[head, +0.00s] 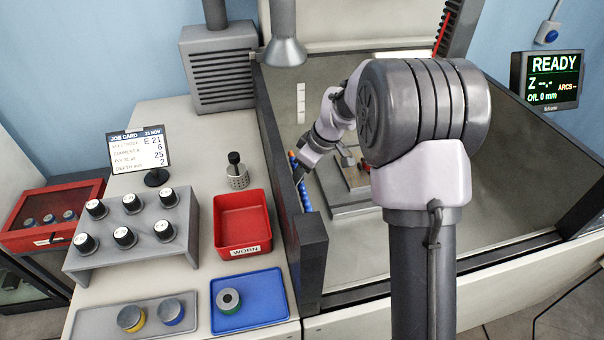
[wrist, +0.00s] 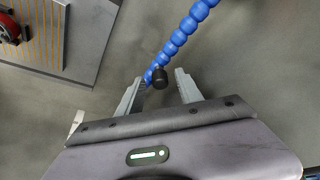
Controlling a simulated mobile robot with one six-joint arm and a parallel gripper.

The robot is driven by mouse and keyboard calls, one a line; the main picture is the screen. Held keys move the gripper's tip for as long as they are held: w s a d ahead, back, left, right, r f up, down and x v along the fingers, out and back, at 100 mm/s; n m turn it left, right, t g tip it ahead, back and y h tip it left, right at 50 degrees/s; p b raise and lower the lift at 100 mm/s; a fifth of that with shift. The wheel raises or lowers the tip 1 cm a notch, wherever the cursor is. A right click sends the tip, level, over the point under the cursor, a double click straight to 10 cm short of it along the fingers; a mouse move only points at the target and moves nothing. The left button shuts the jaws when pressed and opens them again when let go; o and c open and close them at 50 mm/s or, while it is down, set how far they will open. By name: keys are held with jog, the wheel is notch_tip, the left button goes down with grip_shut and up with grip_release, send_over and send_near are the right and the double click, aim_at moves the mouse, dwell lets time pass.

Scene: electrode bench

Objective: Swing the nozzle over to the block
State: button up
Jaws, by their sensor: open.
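The nozzle is a blue segmented hose (wrist: 178,38) running down from the top right in the wrist view. A striped plate (wrist: 62,28) shows at upper left in the wrist view.
The tank's dark left wall (head: 272,130) stands close beside my gripper. A red tray (head: 242,246), a blue tray (head: 281,291) and an electrode rack (head: 88,263) are on the bench left. The tank floor right of my arm is clear. The screen (head: 547,81) reads READY.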

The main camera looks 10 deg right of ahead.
jog(key=shift+c, duration=0.4)
grip_shut()
dwell(1.1)
